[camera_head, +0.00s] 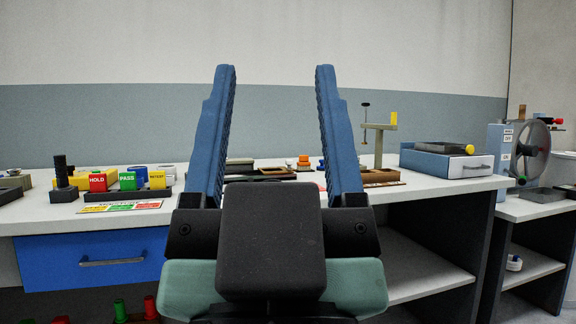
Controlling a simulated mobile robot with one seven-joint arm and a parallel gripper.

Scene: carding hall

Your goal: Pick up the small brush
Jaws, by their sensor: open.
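My gripper (275,70) fills the middle of the head view, pointing away from me. Its two blue fingers stand wide apart with nothing between them. Behind it is a white-topped bench (32,212). I cannot make out the small brush for certain. Several low, small things lie on the bench beyond the fingers, among them a brown tray-like piece (277,171) and a small orange item (303,161). They are too small to tell apart well, and my fingers and gripper body hide part of the bench top.
Red HOLD (97,182), green PASS (128,181) and yellow RETEST (157,180) blocks stand at left, near a black upright holder (63,178). A post fixture (379,142) stands right of the fingers. A blue-grey box (440,164) and a wheeled device (531,148) are farther right.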

